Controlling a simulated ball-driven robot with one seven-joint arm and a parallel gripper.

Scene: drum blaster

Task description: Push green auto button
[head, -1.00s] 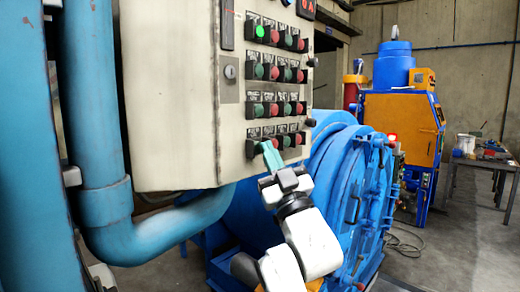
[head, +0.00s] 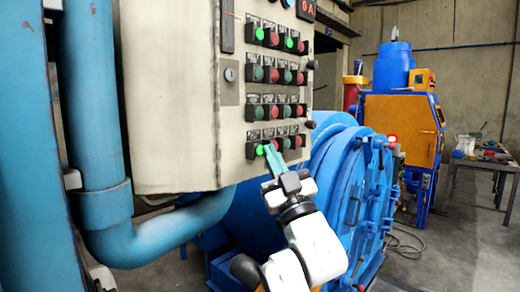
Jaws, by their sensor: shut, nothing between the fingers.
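The control panel (head: 170,90) is a cream box with rows of green and red buttons. Its labels are too small to read, so I cannot tell which is the auto button. In the bottom row, the leftmost green button (head: 260,150) is lit. My gripper (head: 269,149), with teal fingers, is shut and empty, pointing up at the panel. Its tips lie just right of that lit button and overlap the red button beside it in the picture; I cannot tell whether they touch. In the top row, the left green button (head: 260,34) and another green button (head: 289,43) are also lit.
A thick blue pipe (head: 95,110) bends under the panel at left. A large blue drum machine (head: 340,180) stands behind my arm. An orange and blue machine (head: 400,125) and a table (head: 475,163) stand farther back right, with open floor between.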

